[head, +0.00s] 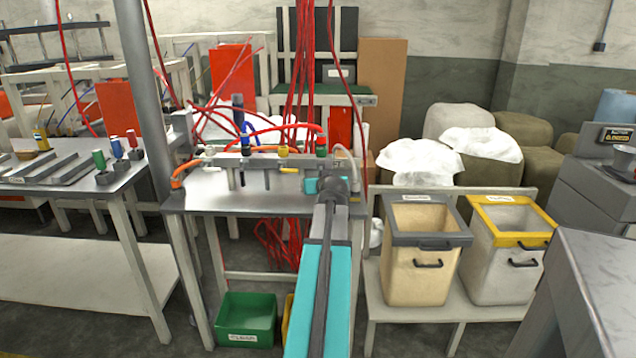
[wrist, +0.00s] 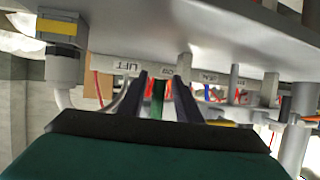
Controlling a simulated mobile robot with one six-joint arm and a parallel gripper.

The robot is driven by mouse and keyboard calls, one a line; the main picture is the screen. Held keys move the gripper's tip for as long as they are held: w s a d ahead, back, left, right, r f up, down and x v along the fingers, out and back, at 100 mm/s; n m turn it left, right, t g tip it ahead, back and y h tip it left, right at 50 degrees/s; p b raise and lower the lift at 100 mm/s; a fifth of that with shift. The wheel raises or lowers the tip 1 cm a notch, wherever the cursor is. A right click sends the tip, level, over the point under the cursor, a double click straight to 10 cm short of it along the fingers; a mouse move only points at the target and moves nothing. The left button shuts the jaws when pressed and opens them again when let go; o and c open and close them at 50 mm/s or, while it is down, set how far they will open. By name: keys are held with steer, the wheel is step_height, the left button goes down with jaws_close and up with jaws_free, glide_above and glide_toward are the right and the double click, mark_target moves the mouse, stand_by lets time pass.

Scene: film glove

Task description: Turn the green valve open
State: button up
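The grey manifold (head: 262,161) stands on the metal table, with coloured fittings and hoses along its top. A green fitting (head: 321,149) is near its right end. My gripper (head: 330,181) is at the manifold's front below this fitting; my arm hides its fingers in the head view. In the wrist view, my gripper's two dark fingers (wrist: 163,92) stand apart. A green bar (wrist: 157,100), seemingly the green valve's handle, shows between them, with narrow gaps at its sides. I cannot tell whether either finger touches it.
A yellow handle (head: 289,170) sits on the manifold left of my gripper. Red hoses (head: 300,75) hang from above. A clear hose (head: 350,165) curves down at the right. Two bins (head: 424,262) stand right of the table (head: 240,203). A green crate (head: 246,322) is below.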

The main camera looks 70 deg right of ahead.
steer(key=v, duration=1.1)
steer(key=shift+a, duration=0.3)
steer(key=shift+r, duration=0.1)
